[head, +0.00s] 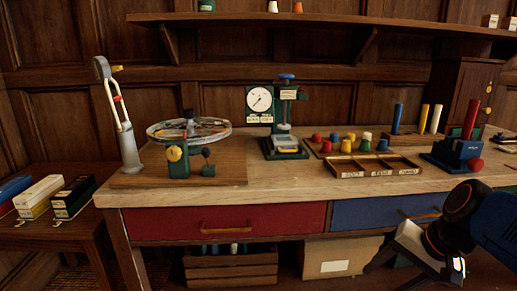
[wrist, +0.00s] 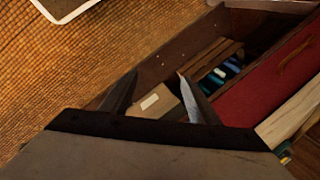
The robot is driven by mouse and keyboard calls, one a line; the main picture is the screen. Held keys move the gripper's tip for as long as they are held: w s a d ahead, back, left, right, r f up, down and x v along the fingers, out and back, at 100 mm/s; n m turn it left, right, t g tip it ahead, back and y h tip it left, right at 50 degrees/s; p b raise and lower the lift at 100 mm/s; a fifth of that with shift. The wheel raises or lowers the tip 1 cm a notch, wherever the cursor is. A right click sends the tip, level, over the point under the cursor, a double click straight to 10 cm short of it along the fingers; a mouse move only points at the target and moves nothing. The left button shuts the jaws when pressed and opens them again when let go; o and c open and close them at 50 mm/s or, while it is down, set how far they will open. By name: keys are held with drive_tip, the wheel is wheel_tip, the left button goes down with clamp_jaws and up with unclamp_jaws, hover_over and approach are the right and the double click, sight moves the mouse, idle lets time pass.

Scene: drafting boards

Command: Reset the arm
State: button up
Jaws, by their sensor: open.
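My gripper (wrist: 159,93) is open, with its two dark fingers spread apart in the wrist view and nothing between them. In the head view my gripper (head: 400,274) is low at the right, in front of the blue drawer (head: 372,213) and below the worktop level. The fingers point down and to the left there. It touches nothing that I can see.
The wooden workbench (head: 290,186) carries a wheel device (head: 188,130), a dial gauge stand (head: 284,120) and several coloured pegs. The red drawer (head: 225,220) is shut. A crate (head: 230,268) and a labelled box (head: 340,258) stand beneath. A woven rug (wrist: 60,95) covers the floor.

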drive_tip(key=shift+s+f+n+t+h, duration=0.2)
drive_tip(key=shift+s+n+h, duration=0.5)
drive_tip(key=shift+n, duration=0.5)
drive_tip(key=shift+s+f+n+t+h, duration=0.15)
drive_tip(key=shift+s+n+h, duration=0.3)
drive_tip(key=shift+s+n, duration=0.65)
drive_tip(key=shift+s+f+n+t+h, duration=0.2)
drive_tip(key=shift+s+n+h, duration=0.4)
drive_tip(key=shift+n, duration=0.7)
idle(2.1)
